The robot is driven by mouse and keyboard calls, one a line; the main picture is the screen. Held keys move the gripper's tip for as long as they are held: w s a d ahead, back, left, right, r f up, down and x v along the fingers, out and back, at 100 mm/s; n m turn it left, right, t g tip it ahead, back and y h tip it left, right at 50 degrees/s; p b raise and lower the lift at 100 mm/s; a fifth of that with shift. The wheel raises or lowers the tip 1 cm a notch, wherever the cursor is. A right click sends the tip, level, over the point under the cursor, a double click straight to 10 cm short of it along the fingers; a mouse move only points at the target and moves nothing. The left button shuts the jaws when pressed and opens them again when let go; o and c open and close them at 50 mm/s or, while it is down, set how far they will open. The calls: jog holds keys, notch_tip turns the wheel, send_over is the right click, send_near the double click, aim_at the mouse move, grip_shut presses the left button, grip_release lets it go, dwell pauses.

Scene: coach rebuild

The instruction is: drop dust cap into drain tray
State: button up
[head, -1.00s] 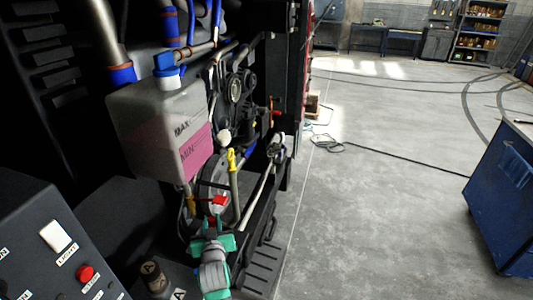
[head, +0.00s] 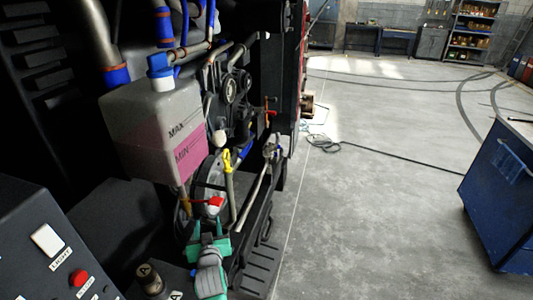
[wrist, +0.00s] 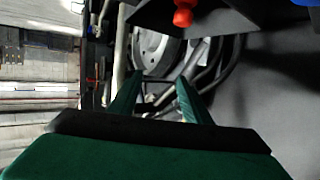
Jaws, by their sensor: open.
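A small red piece (head: 214,203), which looks like the dust cap, shows in the head view low in the engine bay, in front of a round grey disc. My gripper (head: 208,236) is just below it in the picture, its green fingers spread. In the wrist view my gripper (wrist: 160,78) is open with nothing between the fingers. A red knobbed piece (wrist: 183,14) shows at the top edge there, apart from the fingertips. I cannot tell whether it is the same piece. I cannot clearly make out the drain tray; a dark ribbed surface (head: 260,268) lies right of my gripper.
A coolant tank (head: 160,130) with a blue cap stands above left. A yellow-handled dipstick (head: 227,162) and a slanting rod crowd the right side. A switch panel (head: 50,255) is at lower left. Open floor (head: 360,200) lies right, with a blue cabinet (head: 500,195) beyond.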

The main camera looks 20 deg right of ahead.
jog(key=v, duration=1)
jog(key=shift+s, duration=0.2)
jog(key=shift+a, duration=0.15)
jog(key=s+f+n+y, duration=0.1)
jog(key=s+f, duration=0.5)
jog(key=s, duration=0.5)
jog(key=s+f, duration=0.5)
jog(key=s, duration=0.6)
jog(key=f+v, duration=0.1)
jog(key=v, duration=2.1)
jog(key=shift+s+t, duration=0.3)
jog(key=shift+s, duration=0.25)
jog(key=shift+f, duration=0.1)
